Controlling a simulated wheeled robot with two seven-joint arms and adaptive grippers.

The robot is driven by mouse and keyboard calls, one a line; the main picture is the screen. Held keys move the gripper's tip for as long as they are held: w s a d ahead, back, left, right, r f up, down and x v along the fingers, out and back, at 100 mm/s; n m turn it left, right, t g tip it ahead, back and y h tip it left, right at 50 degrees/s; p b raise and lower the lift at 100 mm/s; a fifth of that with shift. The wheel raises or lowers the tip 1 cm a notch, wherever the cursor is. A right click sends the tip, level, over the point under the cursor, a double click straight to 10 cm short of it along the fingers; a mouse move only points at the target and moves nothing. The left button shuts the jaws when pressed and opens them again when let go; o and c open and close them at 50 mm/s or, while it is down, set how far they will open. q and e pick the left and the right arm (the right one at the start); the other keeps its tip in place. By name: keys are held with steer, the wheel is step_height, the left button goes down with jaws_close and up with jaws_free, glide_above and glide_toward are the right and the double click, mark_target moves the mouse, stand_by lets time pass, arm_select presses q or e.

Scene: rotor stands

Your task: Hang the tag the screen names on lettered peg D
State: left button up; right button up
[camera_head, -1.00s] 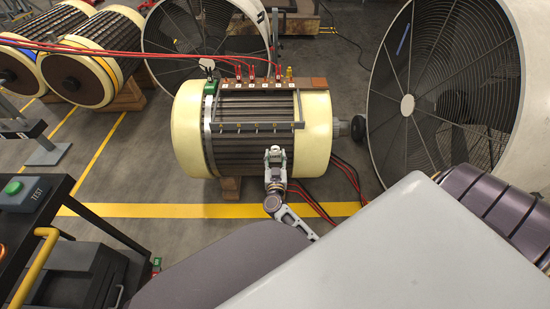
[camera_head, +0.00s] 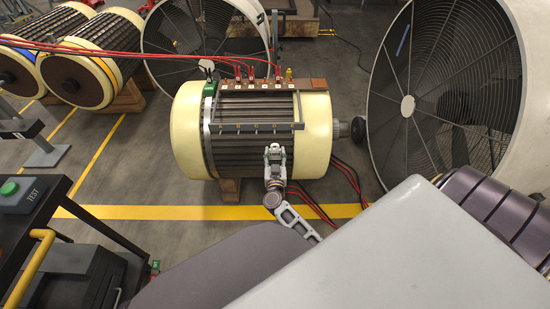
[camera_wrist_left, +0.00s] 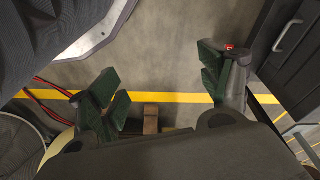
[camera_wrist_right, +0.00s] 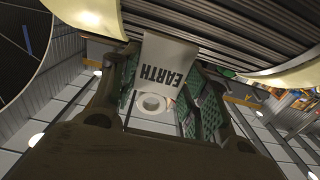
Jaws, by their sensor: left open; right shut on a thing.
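My right gripper (camera_head: 275,152) is in front of the lower middle of the cream-ended rotor (camera_head: 186,132), below its grey lettered rail (camera_head: 257,127). In the right wrist view, the gripper (camera_wrist_right: 160,92) is shut on a white tag (camera_wrist_right: 168,58) reading EARTH, upside down in that view, with a round hole at its lower end. The tag is apart from the rail. The letters on the rail are too small to read surely, so I cannot single out peg D. My left gripper (camera_wrist_left: 162,84) is open and empty above the floor. No screen is legible.
Red cables (camera_head: 140,52) run to terminals on top of the rotor. Large fans (camera_head: 440,90) stand behind and to the right. A dark cart (camera_head: 75,225) with a green TEST button (camera_head: 10,188) is at the left.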

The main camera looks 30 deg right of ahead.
arm_select(q)
steer(key=shift+w+d+r+b, duration=0.1)
steer(key=shift+d+r+b, duration=0.05)
steer(key=shift+r+b, duration=0.2)
arm_select(e)
steer(key=shift+w+d, duration=0.35)
steer(key=shift+w, duration=0.2)
arm_select(q)
steer(key=shift+s+r, duration=0.2)
arm_select(e)
steer(key=shift+w+d, duration=0.15)
steer(key=shift+w, duration=0.15)
arm_select(q)
steer(key=shift+w+d+r+t+h+b, duration=0.15)
steer(key=shift+d+r+t+b, duration=0.05)
steer(key=shift+r+b, duration=0.55)
steer(key=shift+w+d+r+t+h+b, duration=0.1)
steer(key=shift+d+r+t+h+b, duration=0.1)
steer(key=shift+r+b, duration=0.55)
arm_select(e)
steer(key=shift+x, duration=2.3)
arm_select(q)
steer(key=shift+w+d+r+t+b, duration=0.15)
steer(key=shift+r+t+b, duration=0.3)
steer(key=shift+r, duration=0.85)
arm_select(e)
steer(key=shift+f+x, duration=0.15)
steer(key=shift+x, duration=0.65)
steer(key=shift+f+x, duration=0.2)
steer(key=shift+x, duration=0.65)
